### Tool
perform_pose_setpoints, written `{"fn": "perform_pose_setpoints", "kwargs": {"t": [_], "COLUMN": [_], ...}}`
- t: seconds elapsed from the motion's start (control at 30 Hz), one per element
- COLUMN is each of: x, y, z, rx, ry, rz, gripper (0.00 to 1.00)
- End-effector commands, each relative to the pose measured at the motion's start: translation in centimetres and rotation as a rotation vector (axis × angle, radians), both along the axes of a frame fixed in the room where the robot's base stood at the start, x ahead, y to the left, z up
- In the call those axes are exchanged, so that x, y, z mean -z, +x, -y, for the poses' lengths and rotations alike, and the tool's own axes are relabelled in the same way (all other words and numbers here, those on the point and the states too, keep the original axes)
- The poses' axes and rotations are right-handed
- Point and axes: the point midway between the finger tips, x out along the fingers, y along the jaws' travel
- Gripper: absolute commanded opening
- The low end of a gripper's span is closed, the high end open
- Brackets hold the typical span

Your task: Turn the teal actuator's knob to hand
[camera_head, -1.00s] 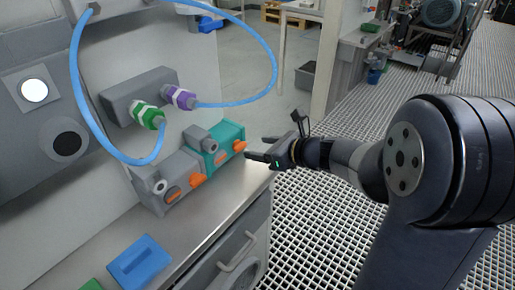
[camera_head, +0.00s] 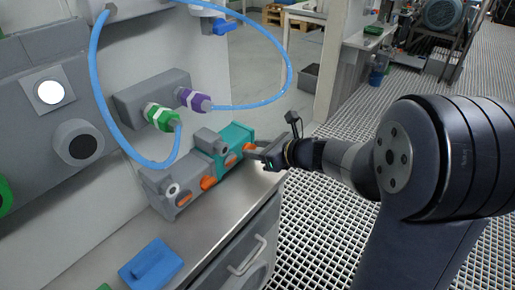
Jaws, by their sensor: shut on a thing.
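The teal actuator (camera_head: 236,134) sits at the back of the bench, joined in line with a grey actuator. Its orange knob (camera_head: 248,148) faces my arm and is partly hidden by the fingers. My gripper (camera_head: 254,152) reaches in from the right and is shut on the knob. The knob's exact angle is hard to tell at this size.
The grey actuator (camera_head: 178,178) beside it has its own orange knob (camera_head: 208,183). Blue hoses loop above from green (camera_head: 162,117) and purple (camera_head: 193,100) fittings. A blue block (camera_head: 150,264) lies on the steel bench (camera_head: 215,222). Open grating floor is to the right.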

Motion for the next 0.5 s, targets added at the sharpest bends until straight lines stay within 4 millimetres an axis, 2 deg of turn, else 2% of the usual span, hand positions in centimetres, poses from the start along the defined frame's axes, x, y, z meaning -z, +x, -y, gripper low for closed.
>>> {"fn": "perform_pose_setpoints", "kwargs": {"t": [0.27,0.5], "x": [0.16,0.55], "y": [-0.05,-0.24], "z": [-0.03,-0.23], "rx": [0.0,-0.002], "ry": [-0.015,-0.082], "rz": [0.019,0.108], "gripper": [0.15,0.15]}}
